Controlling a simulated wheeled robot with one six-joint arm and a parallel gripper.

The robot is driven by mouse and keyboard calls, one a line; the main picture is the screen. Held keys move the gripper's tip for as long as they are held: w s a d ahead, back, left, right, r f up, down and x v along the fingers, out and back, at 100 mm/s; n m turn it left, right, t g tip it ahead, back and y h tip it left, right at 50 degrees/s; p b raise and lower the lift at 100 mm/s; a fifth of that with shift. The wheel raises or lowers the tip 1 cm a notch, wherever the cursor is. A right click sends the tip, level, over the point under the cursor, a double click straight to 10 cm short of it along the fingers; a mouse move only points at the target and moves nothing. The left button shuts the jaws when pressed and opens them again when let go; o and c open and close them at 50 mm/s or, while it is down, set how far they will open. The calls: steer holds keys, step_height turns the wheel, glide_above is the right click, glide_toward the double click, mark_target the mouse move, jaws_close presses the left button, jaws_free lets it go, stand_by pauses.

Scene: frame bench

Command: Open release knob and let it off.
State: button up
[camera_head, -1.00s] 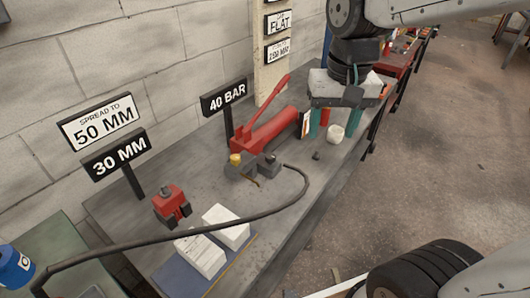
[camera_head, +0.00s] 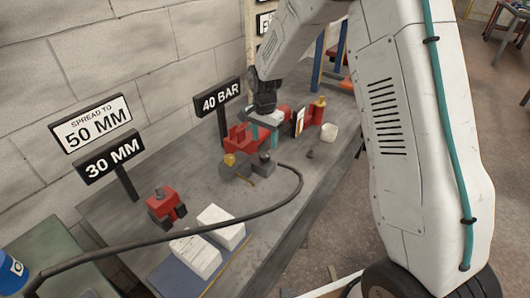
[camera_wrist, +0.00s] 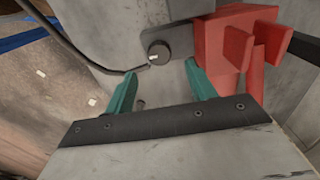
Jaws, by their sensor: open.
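A dark round knob with a small white mark (camera_wrist: 158,52) sits on a grey plate in the wrist view, just beyond my fingertips. It looks like the release knob. In the head view, a dark knob (camera_head: 265,157) shows on the grey block (camera_head: 238,171) at the near end of the red pump (camera_head: 240,136). My gripper (camera_wrist: 161,72) is open, with its two teal fingers apart and nothing between them; the knob lies ahead of the gap, apart from both. In the head view, my gripper (camera_head: 272,141) hangs over the pump, partly hiding it.
A black hose (camera_head: 300,185) loops from the block across the bench. A red spreader (camera_head: 165,205) and white blocks (camera_head: 195,255) stand at the near left. The 40 BAR sign (camera_head: 221,98) is close behind my gripper.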

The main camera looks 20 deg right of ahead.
mark_target(265, 155)
step_height(265, 155, down, 6)
steer(key=shift+f, duration=0.2)
steer(key=c, duration=1)
